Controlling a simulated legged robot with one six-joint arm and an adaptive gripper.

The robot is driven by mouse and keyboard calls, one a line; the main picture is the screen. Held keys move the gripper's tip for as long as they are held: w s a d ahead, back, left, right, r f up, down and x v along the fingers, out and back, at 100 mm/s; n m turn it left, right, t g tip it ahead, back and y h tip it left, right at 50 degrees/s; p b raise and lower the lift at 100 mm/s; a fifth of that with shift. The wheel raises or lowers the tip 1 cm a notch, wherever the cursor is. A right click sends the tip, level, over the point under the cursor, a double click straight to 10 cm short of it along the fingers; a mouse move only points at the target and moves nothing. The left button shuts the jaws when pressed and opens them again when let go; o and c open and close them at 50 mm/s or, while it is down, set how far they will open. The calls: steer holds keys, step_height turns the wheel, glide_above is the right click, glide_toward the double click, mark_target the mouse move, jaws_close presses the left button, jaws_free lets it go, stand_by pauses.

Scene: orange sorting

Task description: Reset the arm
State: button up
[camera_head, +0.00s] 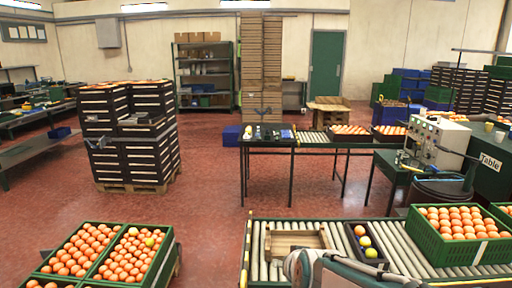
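Part of my arm (335,272) shows at the bottom edge, a pale rounded joint and a dark link in front of the roller conveyor. My gripper cannot be made out in this view, so its fingers and anything in them are hidden. A green crate of oranges (408,222) stands on the conveyor (402,262) at the right. A small dark tray (349,232) with a few coloured balls (364,241) lies on the rollers, beside a wooden tray (272,241) at the left.
Green crates full of oranges (128,256) stand at the lower left. A dark crate stack (130,160) sits on a pallet behind them. A dark table (268,142) stands beyond the conveyor, with a box-like machine (437,140) to the right. Open red floor (215,195) lies between.

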steer(key=s+d+r+g+h, duration=0.1)
steer(key=s+d, duration=0.3)
steer(key=s, duration=0.6)
steer(key=s+d+r+g+h, duration=0.1)
steer(key=s+d, duration=0.3)
steer(key=s, duration=0.7)
steer(key=shift+s+r+n+g, duration=0.25)
steer(key=shift+r+g, duration=0.25)
steer(key=shift+g, duration=0.4)
steer(key=shift+w, duration=0.2)
